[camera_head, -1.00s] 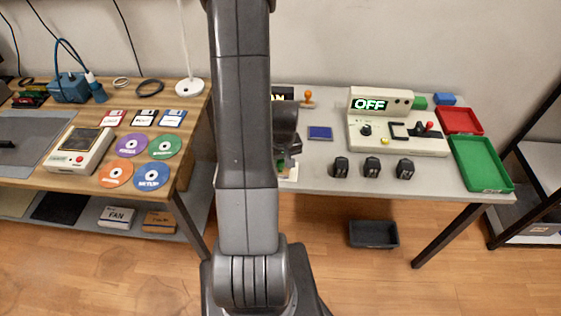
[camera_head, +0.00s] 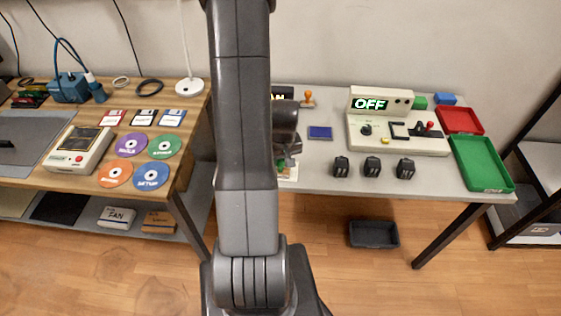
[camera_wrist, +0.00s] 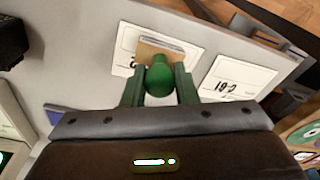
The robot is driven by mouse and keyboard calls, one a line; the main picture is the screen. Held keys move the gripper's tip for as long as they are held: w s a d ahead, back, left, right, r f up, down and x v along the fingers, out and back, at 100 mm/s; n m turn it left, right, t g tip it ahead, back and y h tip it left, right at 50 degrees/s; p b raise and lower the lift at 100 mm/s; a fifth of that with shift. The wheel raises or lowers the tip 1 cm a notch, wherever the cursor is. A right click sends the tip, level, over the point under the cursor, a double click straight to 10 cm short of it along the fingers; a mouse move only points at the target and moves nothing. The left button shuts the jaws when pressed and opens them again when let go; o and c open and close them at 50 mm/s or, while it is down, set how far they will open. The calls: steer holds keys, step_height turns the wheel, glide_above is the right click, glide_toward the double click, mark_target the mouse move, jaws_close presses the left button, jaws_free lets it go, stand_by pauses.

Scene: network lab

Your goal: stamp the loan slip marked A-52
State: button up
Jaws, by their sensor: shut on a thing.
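My gripper (camera_wrist: 158,78) is shut on a stamp (camera_wrist: 158,72) with a round green handle and a wooden block, seen in the wrist view. The block is over one white slip (camera_wrist: 126,40) and covers most of its marking. Whether the block touches the slip cannot be told. A second white slip (camera_wrist: 236,78) lies to the right; its marking appears upside down and seems to end in 61 or 19. I cannot read A-52 on either slip. In the head view my arm hides most of this area. A blue ink pad (camera_head: 320,133) lies to the right of my arm.
An orange-handled stamp (camera_head: 307,98) stands at the back. A console showing OFF (camera_head: 400,135), several black blocks (camera_head: 372,167), a red tray (camera_head: 460,120) and a green tray (camera_head: 482,164) are on the right. A wooden table (camera_head: 190,105) with discs is on the left.

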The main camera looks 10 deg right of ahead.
stand_by(0.4)
steer(key=shift+r+p, duration=2.25)
steer(key=shift+r, duration=1.3)
